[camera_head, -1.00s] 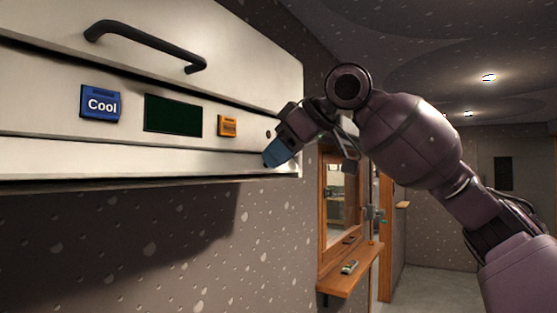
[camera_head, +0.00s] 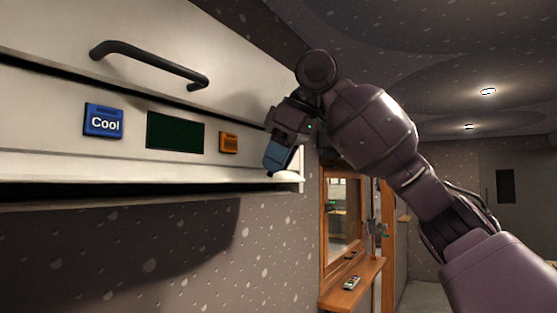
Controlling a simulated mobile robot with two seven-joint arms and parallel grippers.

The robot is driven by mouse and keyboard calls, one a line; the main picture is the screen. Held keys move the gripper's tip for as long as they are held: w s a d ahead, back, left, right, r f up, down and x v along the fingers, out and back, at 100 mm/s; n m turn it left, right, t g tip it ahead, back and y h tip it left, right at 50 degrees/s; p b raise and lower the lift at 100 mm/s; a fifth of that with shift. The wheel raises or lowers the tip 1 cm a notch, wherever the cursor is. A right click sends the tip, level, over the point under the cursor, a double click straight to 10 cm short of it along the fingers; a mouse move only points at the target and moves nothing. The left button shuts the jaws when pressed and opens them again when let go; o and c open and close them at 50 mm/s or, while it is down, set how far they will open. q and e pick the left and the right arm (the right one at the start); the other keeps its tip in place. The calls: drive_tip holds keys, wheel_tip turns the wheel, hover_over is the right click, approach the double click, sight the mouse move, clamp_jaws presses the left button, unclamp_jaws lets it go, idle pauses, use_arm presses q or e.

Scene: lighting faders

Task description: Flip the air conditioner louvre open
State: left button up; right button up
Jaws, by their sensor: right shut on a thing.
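The white air conditioner (camera_head: 60,75) is mounted on the wall at the upper left. Its louvre (camera_head: 130,197) runs along the bottom edge, with a dark gap showing above it. My right gripper (camera_head: 278,162) is at the right end of this lower edge, its blue fingertips pointing down and shut on the louvre's end. The exact contact is hidden by the fingers. My left gripper is not in view.
A wooden shelf (camera_head: 355,285) and framed window stand below right. Space below the unit is clear.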

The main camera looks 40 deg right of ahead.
drive_tip(key=o, duration=0.9)
drive_tip(key=shift+v, duration=5.4)
